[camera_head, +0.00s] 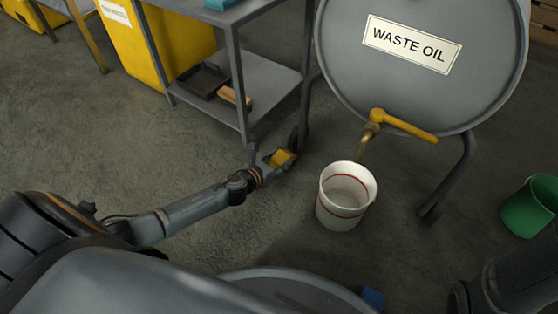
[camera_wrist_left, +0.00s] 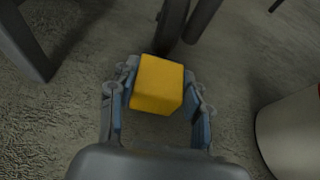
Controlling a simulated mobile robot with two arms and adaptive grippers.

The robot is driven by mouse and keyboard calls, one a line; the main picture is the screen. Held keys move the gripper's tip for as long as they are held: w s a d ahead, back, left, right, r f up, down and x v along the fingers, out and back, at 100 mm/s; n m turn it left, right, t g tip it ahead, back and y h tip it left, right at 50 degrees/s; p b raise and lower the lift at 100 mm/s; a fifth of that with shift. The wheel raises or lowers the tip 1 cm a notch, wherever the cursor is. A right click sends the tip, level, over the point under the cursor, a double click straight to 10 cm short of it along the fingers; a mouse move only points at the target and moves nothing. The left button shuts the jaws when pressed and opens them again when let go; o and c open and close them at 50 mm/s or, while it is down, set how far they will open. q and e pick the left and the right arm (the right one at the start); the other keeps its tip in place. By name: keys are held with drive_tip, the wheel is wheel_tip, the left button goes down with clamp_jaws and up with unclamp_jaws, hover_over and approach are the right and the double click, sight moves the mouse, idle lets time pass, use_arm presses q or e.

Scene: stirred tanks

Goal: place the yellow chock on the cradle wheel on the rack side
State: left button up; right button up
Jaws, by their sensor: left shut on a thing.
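The yellow chock (camera_head: 282,158) is a small block held between the fingers of my left gripper (camera_head: 277,160), low near the floor. In the left wrist view the chock (camera_wrist_left: 158,85) sits between the two blue-padded fingers of the gripper (camera_wrist_left: 158,100), which is shut on it. The dark cradle wheel (camera_head: 295,139) on the rack side is just beyond the chock, partly hidden by it and the rack leg. It also shows at the top of the left wrist view (camera_wrist_left: 172,25). I cannot tell whether chock and wheel touch. My right gripper is not in view.
A white bucket (camera_head: 345,205) with red bands stands right of my left gripper, under the yellow-handled tap (camera_head: 376,117) of the waste oil drum (camera_head: 345,70). The grey rack (camera_head: 262,82) stands to the left. A green bucket (camera_head: 530,212) is at far right.

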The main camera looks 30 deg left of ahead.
use_arm(q)
drive_tip(key=o, duration=1.2)
drive_tip(key=shift+f, duration=0.1)
drive_tip(key=shift+o, duration=0.2)
drive_tip(key=shift+s+r, duration=0.15)
drive_tip(key=shift+r, duration=0.1)
drive_tip(key=p+v, duration=0.4)
drive_tip(key=v, duration=0.6)
drive_tip(key=shift+s+p, duration=0.25)
drive_tip(key=shift+p, duration=0.1)
drive_tip(key=shift+s+a+r, duration=0.15)
drive_tip(key=shift+s+r, duration=0.05)
drive_tip(key=shift+s, duration=0.35)
drive_tip(key=shift+w+r, duration=0.1)
